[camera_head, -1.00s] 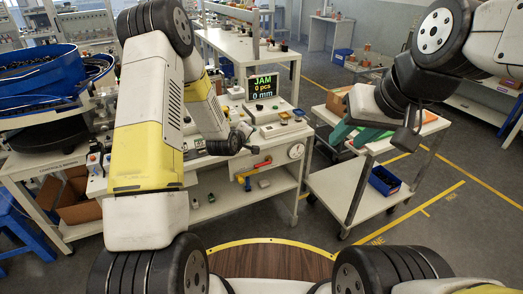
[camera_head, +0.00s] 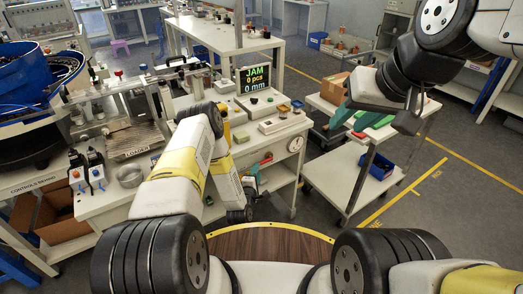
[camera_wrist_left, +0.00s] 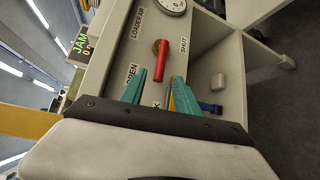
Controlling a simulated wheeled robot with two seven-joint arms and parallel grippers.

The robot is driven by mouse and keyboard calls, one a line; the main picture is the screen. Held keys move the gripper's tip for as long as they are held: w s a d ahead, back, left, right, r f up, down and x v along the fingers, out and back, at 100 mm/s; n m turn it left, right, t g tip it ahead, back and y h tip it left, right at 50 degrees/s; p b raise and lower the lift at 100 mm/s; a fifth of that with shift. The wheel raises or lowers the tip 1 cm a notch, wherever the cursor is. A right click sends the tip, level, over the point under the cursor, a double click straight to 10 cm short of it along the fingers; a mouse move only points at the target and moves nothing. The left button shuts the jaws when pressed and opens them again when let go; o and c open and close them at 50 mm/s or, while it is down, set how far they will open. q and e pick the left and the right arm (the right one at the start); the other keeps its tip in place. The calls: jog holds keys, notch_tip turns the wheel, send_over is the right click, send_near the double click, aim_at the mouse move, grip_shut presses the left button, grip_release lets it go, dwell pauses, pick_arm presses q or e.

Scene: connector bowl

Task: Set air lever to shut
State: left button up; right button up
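The air lever (camera_wrist_left: 160,62) is a red handle on the grey panel in the left wrist view. It runs straight down that picture from its pivot, with the OPEN label (camera_wrist_left: 131,74) to its left and the SHUT label (camera_wrist_left: 185,45) to its right. My left gripper (camera_wrist_left: 159,79) is open, its teal fingertips on either side of the lever's free end in the picture; I cannot tell the depth gap. In the head view my left gripper (camera_head: 255,178) is low at the bench front, partly hiding the red lever (camera_head: 266,159). My right gripper (camera_head: 379,111) is open over the cart.
A round gauge (camera_wrist_left: 172,5) sits on the panel near the lever. The JAM display (camera_head: 255,79) stands on the bench (camera_head: 106,203). A cart (camera_head: 345,178) with a blue bin (camera_head: 377,165) stands to the right. Grey floor lies between bench and cart.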

pick_arm(q)
jog(key=x, duration=0.5)
jog(key=shift+w, duration=0.2)
grip_shut()
dwell(1.2)
